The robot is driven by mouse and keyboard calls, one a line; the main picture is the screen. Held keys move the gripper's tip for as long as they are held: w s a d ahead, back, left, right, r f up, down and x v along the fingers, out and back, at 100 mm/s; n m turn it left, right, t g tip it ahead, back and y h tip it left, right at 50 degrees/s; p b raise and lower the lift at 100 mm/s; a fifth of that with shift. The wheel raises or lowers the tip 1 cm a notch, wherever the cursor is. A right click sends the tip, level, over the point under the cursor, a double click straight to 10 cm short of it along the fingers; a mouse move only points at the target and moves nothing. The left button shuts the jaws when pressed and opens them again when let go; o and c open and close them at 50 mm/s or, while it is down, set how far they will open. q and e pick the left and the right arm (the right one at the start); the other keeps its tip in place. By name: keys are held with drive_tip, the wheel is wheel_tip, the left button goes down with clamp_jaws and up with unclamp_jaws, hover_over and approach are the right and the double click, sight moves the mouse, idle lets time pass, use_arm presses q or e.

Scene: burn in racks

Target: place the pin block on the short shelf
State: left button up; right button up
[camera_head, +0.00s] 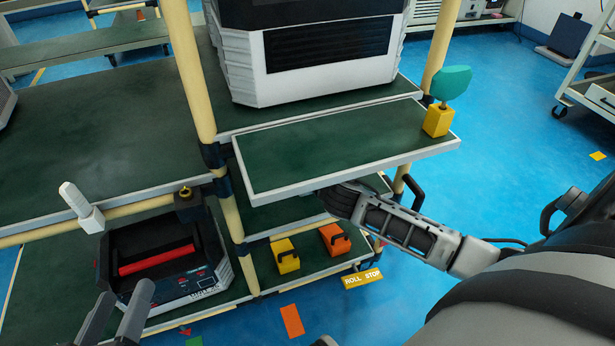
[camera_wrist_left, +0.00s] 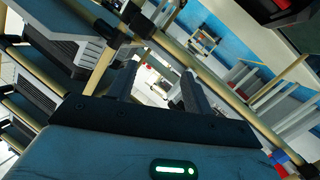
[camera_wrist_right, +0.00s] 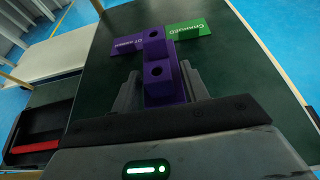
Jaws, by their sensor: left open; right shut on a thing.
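In the right wrist view a purple block (camera_wrist_right: 157,80) with dark round holes, which I take to be the pin block, is between the fingers of my right gripper (camera_wrist_right: 162,92). The gripper is shut on it, over a dark green shelf surface; I cannot tell if they touch. In the head view my right arm reaches under the short shelf (camera_head: 330,145), and its fingers and the block are hidden there. My left gripper (camera_head: 118,318) is open and empty at the lower left; its spread fingers also show in the left wrist view (camera_wrist_left: 158,88).
A yellow block with a teal top (camera_head: 437,120) stands at the short shelf's right end. A black tray unit (camera_head: 215,262) is at left. A cream rack post (camera_head: 185,70) stands beside the shelf. Its middle is clear.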

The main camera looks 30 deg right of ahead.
drive_tip(key=shift+f, duration=0.45)
wheel_tip(320, 180, down, 3)
drive_tip(key=b, duration=0.2)
drive_tip(key=shift+r+b, duration=0.2)
drive_tip(key=shift+b, duration=0.1)
drive_tip(key=shift+f, duration=0.15)
drive_tip(key=o, duration=1.1)
use_arm(q)
drive_tip(key=shift+w+d+r+t+h, duration=0.15)
drive_tip(key=shift+r+t+h, duration=0.15)
drive_tip(key=shift+r, duration=0.15)
drive_tip(key=shift+w+r+t+h, duration=0.2)
drive_tip(key=shift+r+t, duration=0.1)
drive_tip(key=shift+r, duration=0.15)
use_arm(e)
drive_tip(key=shift+r, duration=0.25)
use_arm(q)
drive_tip(key=f+g+p, duration=0.1)
drive_tip(key=p, duration=0.1)
drive_tip(key=a+f+y+p, duration=0.1)
drive_tip(key=p, duration=0.2)
drive_tip(key=shift+s+f+m+g+y, duration=0.1)
drive_tip(key=shift+s+m+g+y, duration=0.2)
drive_tip(key=shift+s+m+g, duration=0.1)
use_arm(e)
drive_tip(key=v, duration=1.2)
drive_tip(key=shift+f, duration=0.1)
